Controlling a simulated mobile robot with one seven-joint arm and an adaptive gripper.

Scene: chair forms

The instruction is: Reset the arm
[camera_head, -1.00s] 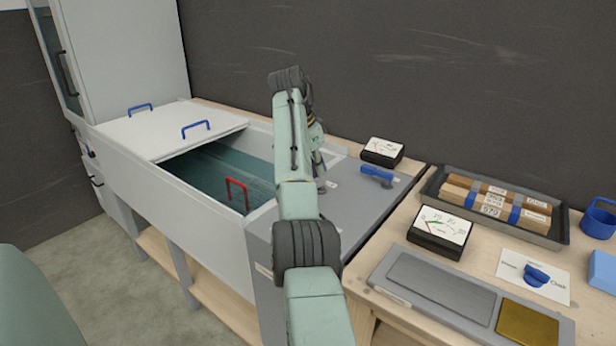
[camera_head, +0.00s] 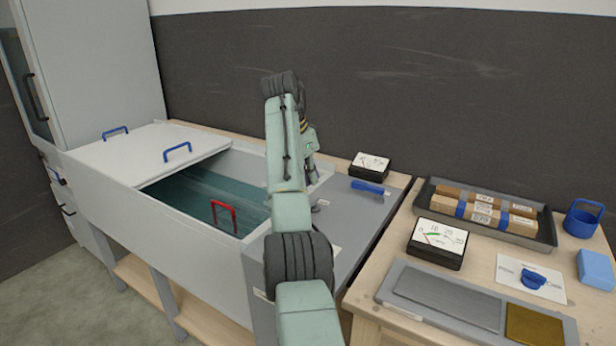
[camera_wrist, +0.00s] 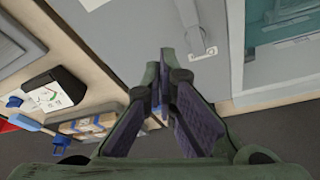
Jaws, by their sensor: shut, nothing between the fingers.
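My arm (camera_head: 291,215) rises from the bottom middle of the head view and stands over the grey top beside the open tank. In the head view the fingers are hidden behind the arm's own links. In the wrist view my gripper (camera_wrist: 160,100) points at the grey top (camera_wrist: 130,30); its two dark fingers come together and hold nothing. It is apart from the objects around it.
A tank (camera_head: 200,195) with a red handle (camera_head: 223,214) and a white lid (camera_head: 140,142) lies left. A dark wall (camera_head: 480,80) stands behind.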

